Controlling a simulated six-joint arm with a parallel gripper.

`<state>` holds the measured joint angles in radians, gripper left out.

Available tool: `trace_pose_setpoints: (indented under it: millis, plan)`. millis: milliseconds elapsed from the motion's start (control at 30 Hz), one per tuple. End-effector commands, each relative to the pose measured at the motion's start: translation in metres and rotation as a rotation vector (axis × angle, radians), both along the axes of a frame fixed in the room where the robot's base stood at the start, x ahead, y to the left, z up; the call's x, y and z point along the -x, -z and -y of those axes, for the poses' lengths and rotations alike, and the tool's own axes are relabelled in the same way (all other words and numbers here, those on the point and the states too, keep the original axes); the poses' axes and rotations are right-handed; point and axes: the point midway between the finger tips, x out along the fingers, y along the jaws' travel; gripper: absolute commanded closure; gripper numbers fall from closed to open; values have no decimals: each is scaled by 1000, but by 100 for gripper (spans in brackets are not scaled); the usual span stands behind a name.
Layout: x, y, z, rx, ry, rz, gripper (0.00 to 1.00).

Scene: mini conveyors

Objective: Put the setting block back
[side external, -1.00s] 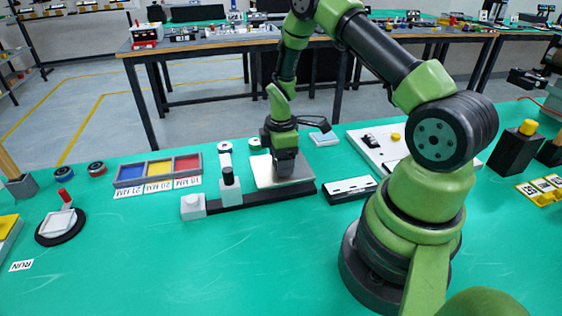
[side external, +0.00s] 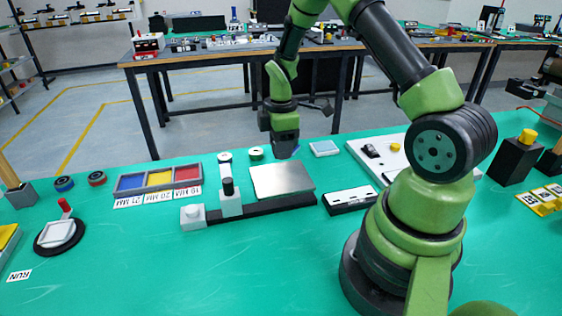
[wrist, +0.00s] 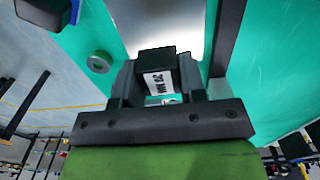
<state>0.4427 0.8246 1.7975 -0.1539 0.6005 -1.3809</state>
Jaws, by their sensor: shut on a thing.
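My gripper (side external: 286,150) is raised above the back edge of the bare metal plate (side external: 283,180). In the wrist view my gripper (wrist: 163,88) is shut on a dark block (wrist: 155,56) with a white label ending in MM; its number is hard to read. The side view hides most of this block. A grey tray (side external: 121,185) stands left of the plate, with blue, yellow and red compartments side by side. White labels (side external: 158,199) in front of it read about 21 MM, 20 MM and 10 MM. No block shows in the tray.
A black rail (side external: 270,206) runs before the plate, bearing a white slider (side external: 231,203) with a black knob and a white end block (side external: 193,215).

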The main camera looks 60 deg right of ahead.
Motion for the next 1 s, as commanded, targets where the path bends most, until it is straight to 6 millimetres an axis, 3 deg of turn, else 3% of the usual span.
trace_pose_setpoints:
  millis: [100,233,400,600,733,1000]
  plan:
    - [0,-21,1,2,0,4,88]
    - [13,-30,16,-1,7,-1,88]
    - [55,-30,56,-1,13,-3,88]
    - [98,-27,84,-1,6,-1,88]
    - [109,-14,89,-4,1,-4,88]
    - [109,30,89,-2,-2,-4,88]
